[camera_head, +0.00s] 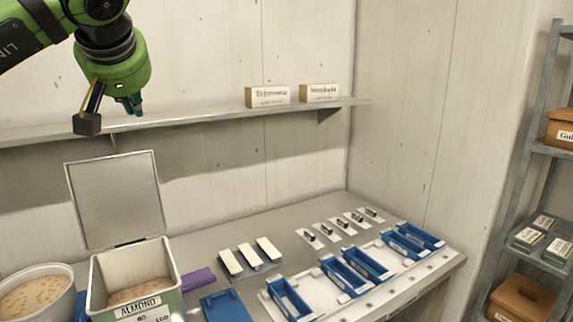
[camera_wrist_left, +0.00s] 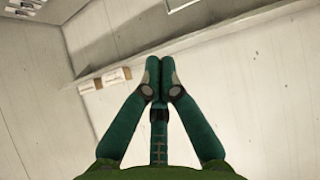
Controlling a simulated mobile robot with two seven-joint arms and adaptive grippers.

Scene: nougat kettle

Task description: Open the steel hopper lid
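The steel hopper lid (camera_head: 115,198) stands raised, almost upright, at the back edge of the hopper (camera_head: 146,308) labelled ALMOND. The hopper's mouth is uncovered and pale brown contents show inside. My left gripper (camera_head: 136,106) is above the lid, clear of it, in front of the wall near the shelf. In the left wrist view its fingertips (camera_wrist_left: 159,72) are pressed together with nothing visible between them. My right gripper is in neither view.
A wall shelf (camera_head: 200,119) holds two labelled boxes. A round tub (camera_head: 38,293) stands left of the hopper. Blue trays (camera_head: 290,300), white bars (camera_head: 230,262) and a purple item (camera_head: 198,279) lie on the bench (camera_head: 290,222). A rack (camera_head: 540,150) stands at right.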

